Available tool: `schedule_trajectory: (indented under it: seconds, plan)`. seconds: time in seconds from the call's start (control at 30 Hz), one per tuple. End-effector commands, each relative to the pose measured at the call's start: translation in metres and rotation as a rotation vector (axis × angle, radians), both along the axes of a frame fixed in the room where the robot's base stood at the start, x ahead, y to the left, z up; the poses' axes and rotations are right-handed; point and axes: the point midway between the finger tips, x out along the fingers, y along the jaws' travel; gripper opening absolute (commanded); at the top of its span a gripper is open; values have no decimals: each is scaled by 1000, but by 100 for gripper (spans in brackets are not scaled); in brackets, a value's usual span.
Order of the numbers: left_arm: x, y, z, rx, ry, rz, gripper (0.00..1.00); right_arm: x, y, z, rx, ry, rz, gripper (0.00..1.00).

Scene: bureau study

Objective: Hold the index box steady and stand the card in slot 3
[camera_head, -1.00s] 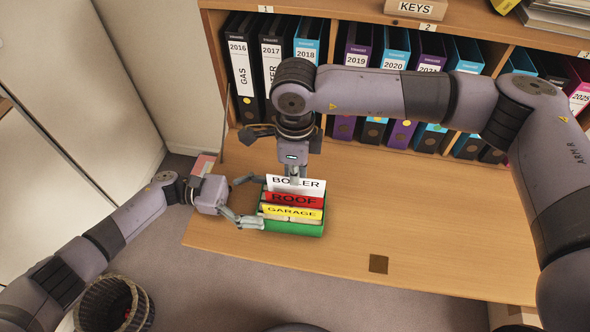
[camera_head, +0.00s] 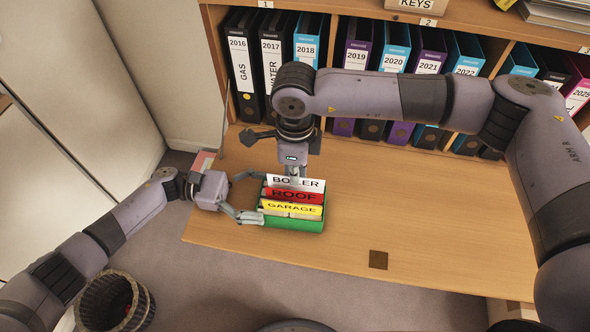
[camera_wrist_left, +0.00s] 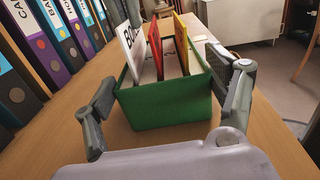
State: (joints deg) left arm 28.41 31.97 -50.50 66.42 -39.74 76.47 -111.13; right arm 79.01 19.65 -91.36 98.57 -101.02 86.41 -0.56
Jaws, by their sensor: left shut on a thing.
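The green index box (camera_head: 293,224) stands on the wooden desk, with a white BOILER card (camera_head: 314,184), a red ROOF card (camera_head: 300,197) and a yellow GARAGE card (camera_head: 292,209) upright in it. My left gripper (camera_head: 252,196) is shut on the box from its left end; the left wrist view shows one finger along each side of the box (camera_wrist_left: 165,108). My right gripper (camera_head: 294,176) points down from above, its fingertips at the top of the BOILER card and overlapping its lettering. Whether they are closed on the card is too small to tell. The slot floors are hidden.
Binders (camera_head: 350,60) line the shelf behind the desk (camera_head: 420,215). A dark square patch (camera_head: 378,260) lies near its front edge. A pinkish item (camera_head: 204,161) is by my left wrist. A wicker basket (camera_head: 115,302) stands below left. The desk right of the box is clear.

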Motion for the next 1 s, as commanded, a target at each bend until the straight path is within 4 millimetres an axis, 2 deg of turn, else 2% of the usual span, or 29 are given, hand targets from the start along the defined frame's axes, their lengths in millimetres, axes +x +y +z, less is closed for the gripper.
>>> schedule_trajectory:
  seconds: [0.77, 1.0]
  plan:
    - [0, 0, -1, 2, 0, -1, 29, 0, 0, -8, 0, 0, 0, 0]
    - [0, 0, -1, 2, 0, -1, 29, 0, 0, -8, 0, 0, 0, 16]
